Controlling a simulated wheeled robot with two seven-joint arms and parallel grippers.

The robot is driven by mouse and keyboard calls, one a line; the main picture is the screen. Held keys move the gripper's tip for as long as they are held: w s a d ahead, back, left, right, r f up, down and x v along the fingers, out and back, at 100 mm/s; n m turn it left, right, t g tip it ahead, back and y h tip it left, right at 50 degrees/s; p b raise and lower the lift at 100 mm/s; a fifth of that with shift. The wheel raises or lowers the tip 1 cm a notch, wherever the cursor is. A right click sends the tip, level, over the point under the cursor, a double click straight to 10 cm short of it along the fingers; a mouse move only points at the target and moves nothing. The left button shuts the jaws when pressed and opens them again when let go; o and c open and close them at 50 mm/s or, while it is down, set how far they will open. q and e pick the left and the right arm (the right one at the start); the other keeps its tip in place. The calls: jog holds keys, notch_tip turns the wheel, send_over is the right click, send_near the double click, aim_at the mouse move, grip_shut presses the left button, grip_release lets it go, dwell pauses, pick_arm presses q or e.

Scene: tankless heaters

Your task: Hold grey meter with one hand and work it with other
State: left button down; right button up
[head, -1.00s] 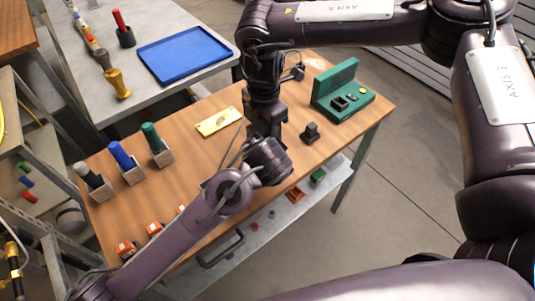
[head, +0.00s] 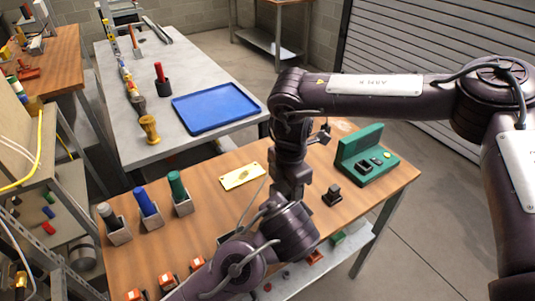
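I cannot make out a grey meter for certain. A grey-topped cylinder (head: 113,222) stands in a holder at the table's left, beside a blue-topped one (head: 148,206) and a green-topped one (head: 180,190). My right gripper (head: 291,198) points down over the middle of the wooden table; its fingertips are mostly hidden, so its opening and contents do not show. My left arm comes up from the bottom, and its wrist (head: 285,232) is close in front of the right gripper. The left fingers are hidden behind it.
A yellow plate (head: 242,176) lies behind the arms. A green stepped device (head: 366,155) and a small black block (head: 332,195) are at the right. Orange items (head: 166,280) line the front edge. A grey table behind holds a blue tray (head: 215,108).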

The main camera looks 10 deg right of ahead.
jog(key=o, duration=0.3)
jog(key=shift+r, duration=0.1)
